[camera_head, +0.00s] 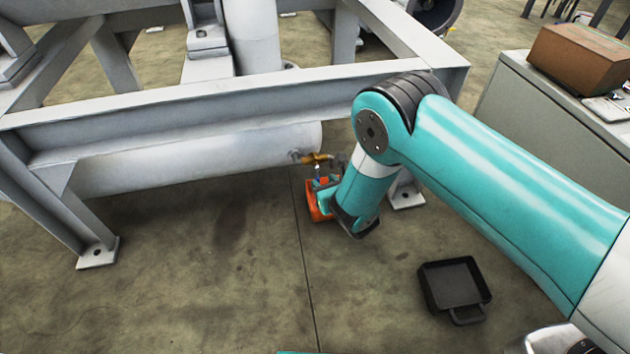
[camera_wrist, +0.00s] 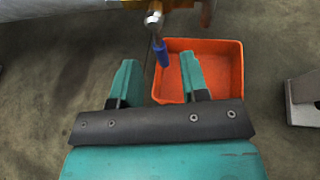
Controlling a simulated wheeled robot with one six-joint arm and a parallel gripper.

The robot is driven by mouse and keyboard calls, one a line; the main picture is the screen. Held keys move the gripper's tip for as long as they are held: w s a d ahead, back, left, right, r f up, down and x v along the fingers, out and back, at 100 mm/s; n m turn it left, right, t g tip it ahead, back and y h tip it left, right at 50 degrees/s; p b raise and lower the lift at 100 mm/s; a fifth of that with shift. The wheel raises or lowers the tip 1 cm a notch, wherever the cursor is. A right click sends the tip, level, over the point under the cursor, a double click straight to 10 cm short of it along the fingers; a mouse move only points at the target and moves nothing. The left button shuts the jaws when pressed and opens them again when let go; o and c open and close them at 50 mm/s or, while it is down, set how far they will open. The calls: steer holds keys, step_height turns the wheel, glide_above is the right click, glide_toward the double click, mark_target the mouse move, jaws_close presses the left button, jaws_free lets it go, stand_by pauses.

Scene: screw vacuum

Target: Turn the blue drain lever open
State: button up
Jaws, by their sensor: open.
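The blue drain lever (camera_wrist: 162,53) hangs from a metal stem below a brass fitting in the wrist view. In the head view the brass drain valve (camera_head: 318,157) sits at the right end of the grey cylinder, with a small blue part (camera_head: 317,172) under it. My gripper (camera_wrist: 157,60) is open. The lever's blue tip appears between its two teal fingertips, nearer the right one; I cannot tell whether they touch. In the head view my gripper (camera_head: 328,184) is just below the valve, partly hidden by my wrist.
An orange tray (camera_wrist: 229,60) lies on the floor below the valve; its edge also shows in the head view (camera_head: 312,203). A grey frame (camera_head: 180,115) stands above and around the cylinder. A black tray (camera_head: 455,287) lies at the lower right. The floor at front left is clear.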

mark_target(318, 180)
steer(key=b+x, duration=0.1)
steer(key=x, duration=0.1)
steer(key=b+x, duration=0.1)
steer(key=x, duration=0.1)
steer(key=b+x, duration=0.1)
steer(key=x, duration=0.1)
steer(key=shift+f, duration=0.3)
steer(key=shift+w+a, duration=0.2)
steer(key=shift+w, duration=0.15)
jaws_close()
